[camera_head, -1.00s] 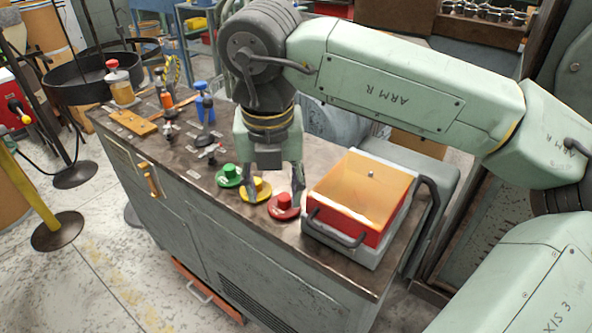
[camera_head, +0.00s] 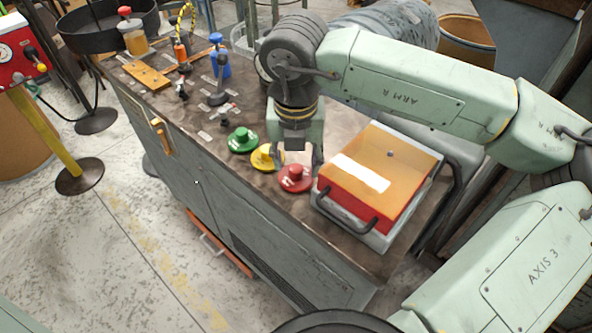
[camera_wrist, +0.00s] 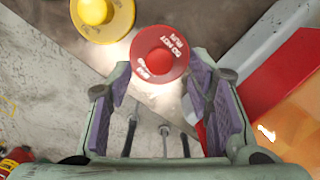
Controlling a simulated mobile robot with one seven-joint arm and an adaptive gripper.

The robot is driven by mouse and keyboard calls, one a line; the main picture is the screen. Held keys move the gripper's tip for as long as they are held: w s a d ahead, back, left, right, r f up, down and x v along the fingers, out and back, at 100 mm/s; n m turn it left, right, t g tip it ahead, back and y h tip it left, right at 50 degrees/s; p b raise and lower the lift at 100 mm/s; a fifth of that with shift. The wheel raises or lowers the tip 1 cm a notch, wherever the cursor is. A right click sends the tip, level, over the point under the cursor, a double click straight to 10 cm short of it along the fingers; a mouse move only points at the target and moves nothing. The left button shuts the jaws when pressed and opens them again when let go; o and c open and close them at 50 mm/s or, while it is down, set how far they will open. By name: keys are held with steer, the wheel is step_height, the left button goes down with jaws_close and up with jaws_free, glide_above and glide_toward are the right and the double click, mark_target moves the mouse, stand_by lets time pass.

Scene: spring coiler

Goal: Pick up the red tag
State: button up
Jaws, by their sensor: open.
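The red tag (camera_head: 296,178) is a round red disc with a raised knob, lying on the bench top near its front edge. In the wrist view the red tag (camera_wrist: 160,54) shows white lettering, partly readable as "DO NOT RUN". It lies just beyond and between my fingertips. My gripper (camera_head: 297,158) is open and points down over the bench beside the red tag. In the wrist view my gripper (camera_wrist: 165,82) has its two purple-padded fingers spread apart with nothing between the pads.
A yellow tag (camera_head: 266,157) and a green tag (camera_head: 242,140) lie left of the red one. A red box with an orange lid (camera_head: 372,165) stands close on the right. Blue and orange hand tools stand farther back left. The bench front edge is near.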

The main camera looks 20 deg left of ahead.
steer(key=shift+w+a+f, duration=0.1)
steer(key=shift+w+f, duration=0.05)
steer(key=shift+f, duration=0.55)
steer(key=shift+w+a+f, duration=0.1)
steer(key=shift+f, duration=0.55)
steer(key=shift+c, duration=0.4)
jaws_close()
